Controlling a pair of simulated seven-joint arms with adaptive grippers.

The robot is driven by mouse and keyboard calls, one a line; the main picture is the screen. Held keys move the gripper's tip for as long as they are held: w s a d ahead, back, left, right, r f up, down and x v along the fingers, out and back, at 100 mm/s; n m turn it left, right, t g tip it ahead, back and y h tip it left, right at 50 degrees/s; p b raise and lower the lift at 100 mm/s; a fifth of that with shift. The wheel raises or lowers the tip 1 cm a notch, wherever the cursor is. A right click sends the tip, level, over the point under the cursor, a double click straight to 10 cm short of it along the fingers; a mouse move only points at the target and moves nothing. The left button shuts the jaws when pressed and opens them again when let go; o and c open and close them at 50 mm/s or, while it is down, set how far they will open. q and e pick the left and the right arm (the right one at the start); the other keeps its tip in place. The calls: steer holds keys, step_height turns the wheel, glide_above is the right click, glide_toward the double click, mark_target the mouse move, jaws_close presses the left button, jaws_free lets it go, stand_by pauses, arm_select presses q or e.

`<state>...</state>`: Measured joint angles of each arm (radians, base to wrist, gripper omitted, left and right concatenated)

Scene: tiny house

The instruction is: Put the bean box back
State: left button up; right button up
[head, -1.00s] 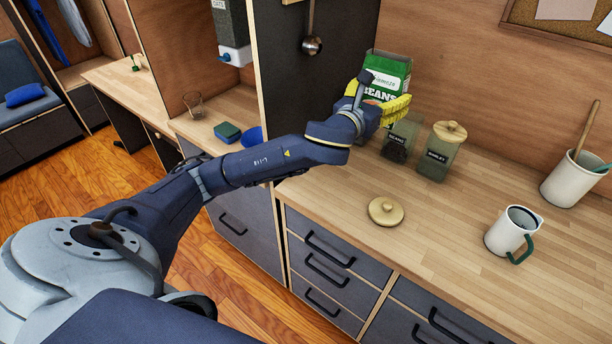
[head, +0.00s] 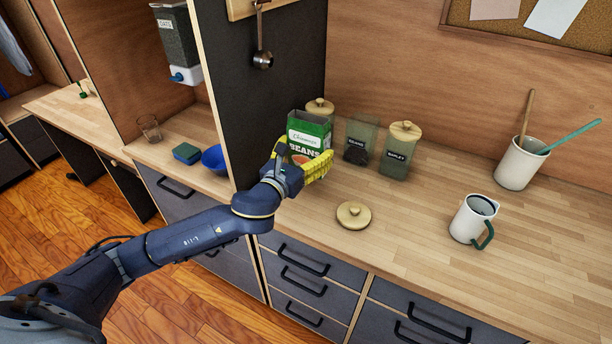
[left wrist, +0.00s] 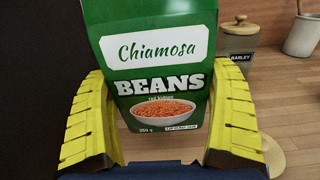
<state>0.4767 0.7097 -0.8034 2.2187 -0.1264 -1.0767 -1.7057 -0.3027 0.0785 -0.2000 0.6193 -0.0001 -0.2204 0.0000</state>
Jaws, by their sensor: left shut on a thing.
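The green bean box (head: 309,137), labelled "BEANS", is upright at the back left of the counter, near the dark side panel. My left gripper (head: 305,172), with yellow fingers, is shut on it from the front. In the left wrist view the bean box (left wrist: 152,70) sits between the two yellow fingers (left wrist: 160,125). I cannot tell if its base touches the counter. A glass jar marked beans (head: 359,143) stands open to its right, with dark contents low inside. A round wooden lid (head: 353,215) lies on the counter in front. My right gripper is not in view.
The barley jar (head: 399,152) with its wooden lid stands right of the beans jar. Another lidded jar (head: 320,108) is behind the box. A white mug (head: 472,220) and a utensil crock (head: 518,164) stand further right. The counter between is clear.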

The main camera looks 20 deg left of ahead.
arm_select(q)
steer(key=shift+f, duration=4.35)
steer(key=shift+f, duration=0.1)
steer(key=o, duration=1)
steer(key=shift+s, duration=0.1)
steer(key=s, duration=0.4)
steer(key=s+a, duration=0.1)
steer(key=s, duration=0.2)
steer(key=s+a, duration=0.1)
steer(key=s, duration=0.3)
steer(key=shift+s+a, duration=0.2)
steer(key=shift+s, duration=0.1)
